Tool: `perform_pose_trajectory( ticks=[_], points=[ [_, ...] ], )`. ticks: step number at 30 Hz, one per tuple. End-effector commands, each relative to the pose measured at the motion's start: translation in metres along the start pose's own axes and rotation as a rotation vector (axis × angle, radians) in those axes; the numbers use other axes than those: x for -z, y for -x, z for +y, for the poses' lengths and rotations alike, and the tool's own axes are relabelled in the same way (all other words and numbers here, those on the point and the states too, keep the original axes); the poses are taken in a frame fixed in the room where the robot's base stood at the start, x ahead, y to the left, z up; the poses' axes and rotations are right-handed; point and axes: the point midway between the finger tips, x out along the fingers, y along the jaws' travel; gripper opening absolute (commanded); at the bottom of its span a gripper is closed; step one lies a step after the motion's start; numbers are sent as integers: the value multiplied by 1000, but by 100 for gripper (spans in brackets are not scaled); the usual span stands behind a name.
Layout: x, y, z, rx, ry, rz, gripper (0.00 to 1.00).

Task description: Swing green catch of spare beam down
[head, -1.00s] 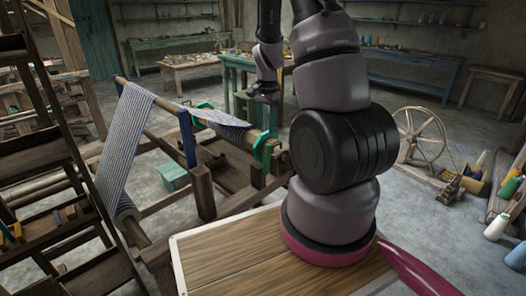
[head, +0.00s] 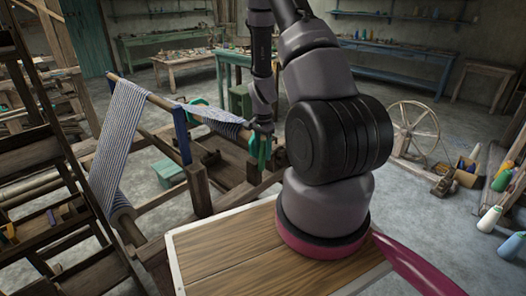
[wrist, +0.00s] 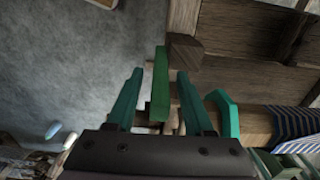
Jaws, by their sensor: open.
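In the wrist view the green catch (wrist: 160,85) is a narrow bar between the two teal fingers of my gripper (wrist: 160,72). The gripper is open, with a finger on either side and a visible gap to each. A teal hooked bracket (wrist: 224,108) stands just right of the fingers. The spare beam carries blue-and-white striped cloth (wrist: 298,124) at the right. In the head view my gripper (head: 262,135) is at the right end of the beam, over green parts; catch and fingers are hard to tell apart there.
The wooden loom frame (head: 201,190) stands below and left of the gripper, with striped cloth (head: 118,135) hanging on its left. A spinning wheel (head: 418,130) stands on the floor at the right. Open grey floor shows left in the wrist view (wrist: 70,70).

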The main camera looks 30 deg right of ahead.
Motion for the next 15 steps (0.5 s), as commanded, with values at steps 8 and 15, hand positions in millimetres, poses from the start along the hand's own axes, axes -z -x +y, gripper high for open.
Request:
perform_pose_trajectory(
  ticks=[8, 15],
  points=[
    [0, 0, 0, 1, 0, 0, 41],
    [0, 0, 0, 1, 0, 0, 0]
  ],
)
